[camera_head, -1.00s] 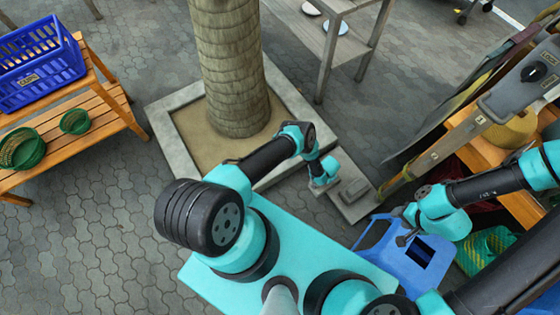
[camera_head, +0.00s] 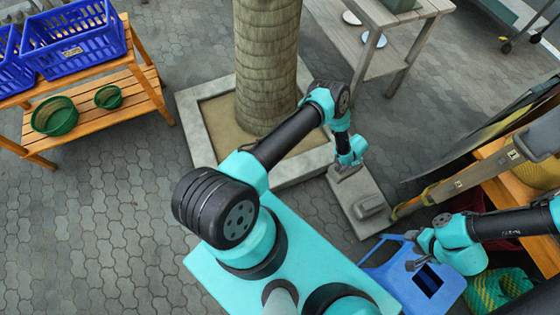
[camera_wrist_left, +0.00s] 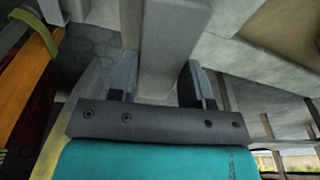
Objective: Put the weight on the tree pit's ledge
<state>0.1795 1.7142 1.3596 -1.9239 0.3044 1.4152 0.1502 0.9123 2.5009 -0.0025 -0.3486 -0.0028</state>
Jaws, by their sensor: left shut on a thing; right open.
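My left gripper (camera_head: 347,172) is shut on a grey block, taken to be the weight; it fills the space between the fingers in the left wrist view (camera_wrist_left: 165,60). In the head view the held weight is mostly hidden under the gripper, so I cannot tell whether it touches anything below. The tree pit's pale ledge (camera_head: 199,148) frames sandy soil around the trunk, and my left gripper is near its right front corner. My right gripper (camera_head: 411,252) is open, above a blue container.
A grey slab (camera_head: 345,192) lies beside the pit, with another grey block (camera_head: 371,205) on it. The blue container (camera_head: 440,292) stands right of my base. A wooden bench (camera_head: 150,95) with baskets is at left, and a grey table (camera_head: 405,22) at the back.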

